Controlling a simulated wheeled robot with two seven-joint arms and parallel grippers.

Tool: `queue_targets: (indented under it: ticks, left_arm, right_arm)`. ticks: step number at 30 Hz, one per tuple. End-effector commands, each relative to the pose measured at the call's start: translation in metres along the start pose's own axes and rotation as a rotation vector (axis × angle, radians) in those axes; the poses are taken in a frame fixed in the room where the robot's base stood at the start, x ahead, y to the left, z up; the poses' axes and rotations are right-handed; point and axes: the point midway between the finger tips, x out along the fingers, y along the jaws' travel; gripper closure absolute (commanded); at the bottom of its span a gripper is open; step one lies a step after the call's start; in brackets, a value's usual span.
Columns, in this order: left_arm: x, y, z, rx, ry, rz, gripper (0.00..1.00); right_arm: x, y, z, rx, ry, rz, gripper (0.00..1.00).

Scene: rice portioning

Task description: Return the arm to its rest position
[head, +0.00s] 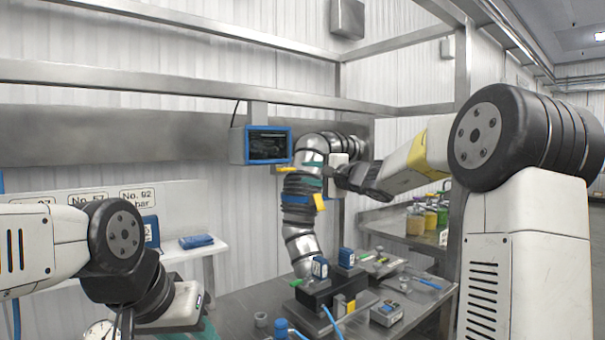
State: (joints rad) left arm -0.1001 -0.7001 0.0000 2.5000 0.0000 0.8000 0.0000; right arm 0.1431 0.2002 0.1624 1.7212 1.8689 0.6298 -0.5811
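My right arm comes in from the right, raised, and its forearm reaches to the middle of the head view. My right gripper (352,181) is dark and stands high above the bench, in front of a silver jointed structure. I see no object in it, but the finger gap is not clear. My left arm is bent at the lower left. My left gripper (124,322) shows as dark parts at the bottom edge, partly cut off and partly hidden by the arm. Its finger state is not clear.
The silver jointed structure (299,236) rises from a metal bench (236,304) holding small devices. A blue-framed screen (267,145) hangs behind. Jars (416,220) stand on a shelf at right. A blue item (196,241) lies on a white table. Metal frame bars cross above.

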Motion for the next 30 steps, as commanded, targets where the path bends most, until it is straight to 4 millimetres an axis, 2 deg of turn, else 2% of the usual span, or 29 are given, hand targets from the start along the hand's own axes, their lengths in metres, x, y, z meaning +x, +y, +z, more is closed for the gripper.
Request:
queue_targets:
  ticks: [5,8,11,13,17,18,20,21,25,27,30]
  left_arm:
    - [0.000,0.000,0.000,0.000,0.000,0.000,0.64]
    - [0.000,0.000,0.000,0.000,0.000,0.000,0.64]
    - [0.000,0.000,0.000,0.000,0.000,0.000,0.64]
    - [0.000,0.000,0.000,0.000,0.000,0.000,0.64]
    - [0.000,0.000,0.000,0.000,0.000,0.000,0.64]
    - [0.000,0.000,0.000,0.000,0.000,0.000,0.64]
    - [0.000,0.000,0.000,0.000,0.000,0.000,0.64]
    - [0.000,0.000,0.000,0.000,0.000,0.000,0.64]
    - [0.000,0.000,0.000,0.000,0.000,0.000,0.64]
    - [0.000,0.000,0.000,0.000,0.000,0.000,0.64]
    - [0.000,0.000,0.000,0.000,0.000,0.000,0.64]
  right_arm:
    - [0.000,0.000,0.000,0.000,0.000,0.000,0.69]
    - [-0.004,0.000,0.008,-0.020,-0.014,0.013,0.69]
    - [-0.019,0.003,0.035,-0.090,-0.062,0.061,0.69]
    - [-0.040,0.011,0.064,-0.170,-0.115,0.123,0.69]
    - [-0.096,0.041,0.120,-0.350,-0.225,0.280,0.69]
    - [-0.116,0.053,0.134,-0.406,-0.254,0.332,0.69]
    - [-0.147,0.073,0.152,-0.487,-0.295,0.413,0.69]
    - [-0.169,0.088,0.161,-0.542,-0.319,0.469,0.69]
    - [-0.241,0.134,0.179,-0.715,-0.374,0.649,0.69]
    - [-0.278,0.157,0.182,-0.799,-0.390,0.741,0.69]
    - [-0.322,0.185,0.179,-0.903,-0.399,0.852,0.69]
